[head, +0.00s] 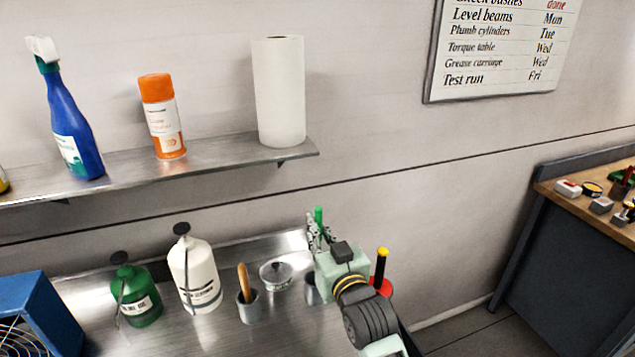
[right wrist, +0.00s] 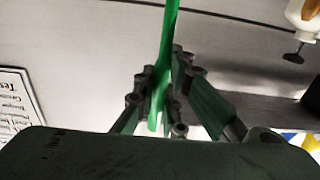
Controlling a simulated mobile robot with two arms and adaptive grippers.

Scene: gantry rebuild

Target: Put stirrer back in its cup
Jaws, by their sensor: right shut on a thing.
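My right gripper (head: 320,238) is shut on a green stick, the stirrer (head: 319,214). The stirrer's upper end shows above the fingers in the head view. In the right wrist view the stirrer (right wrist: 168,50) runs between the fingers (right wrist: 160,95) of the gripper. A grey cup (head: 312,291) stands on the metal bench just below the gripper, partly hidden by my right wrist. The stirrer's lower end is hidden in the head view, so I cannot tell how it stands to this cup. My left gripper is not in view.
Left of the grey cup are a lidded glass dish (head: 276,274), a grey pot (head: 249,308) with a wooden-handled tool, a white oil can (head: 196,275) and a green can (head: 138,298). A black, yellow-topped handle (head: 381,266) stands right of my wrist. A shelf (head: 222,158) hangs above.

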